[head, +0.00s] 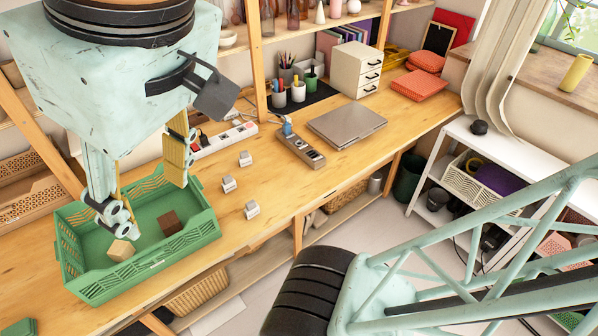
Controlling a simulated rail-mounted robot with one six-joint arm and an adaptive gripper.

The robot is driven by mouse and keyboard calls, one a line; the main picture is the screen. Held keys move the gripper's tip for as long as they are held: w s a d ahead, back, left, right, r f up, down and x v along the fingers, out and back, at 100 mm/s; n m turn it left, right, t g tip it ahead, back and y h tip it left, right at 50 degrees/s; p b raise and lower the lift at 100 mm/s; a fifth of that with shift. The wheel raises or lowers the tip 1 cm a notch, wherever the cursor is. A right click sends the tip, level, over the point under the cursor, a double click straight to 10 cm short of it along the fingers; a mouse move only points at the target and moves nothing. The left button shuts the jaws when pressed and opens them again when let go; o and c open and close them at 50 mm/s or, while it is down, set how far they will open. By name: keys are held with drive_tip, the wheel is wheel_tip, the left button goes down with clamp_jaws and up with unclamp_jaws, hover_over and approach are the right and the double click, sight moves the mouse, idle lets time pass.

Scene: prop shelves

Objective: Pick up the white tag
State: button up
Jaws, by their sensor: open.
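Three small whitish blocks stand apart on the wooden bench: one at the back (245,159), one in the middle (228,184) and one nearer the front edge (251,210). They have small dark marks, too small to read. I cannot tell which of them, if any, is the white tag. My gripper (150,188) points down over the green crate (140,274), left of these blocks. Its fingers are spread, with nothing seen between them. A tan block (121,251) and a dark brown block (169,223) lie in the crate. The left finger is close to the tan block in the picture.
A grey device (300,150) and a closed laptop (347,123) lie right of the whitish blocks. A white power strip (224,139) lies behind them. Pen cups (298,90) and a drawer box (356,70) stand further back. Bare bench surrounds the blocks.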

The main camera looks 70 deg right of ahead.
drive_tip(key=shift+s+f, duration=0.1)
drive_tip(key=shift+c, duration=0.5)
drive_tip(key=c, duration=0.6)
drive_tip(key=shift+o, duration=0.2)
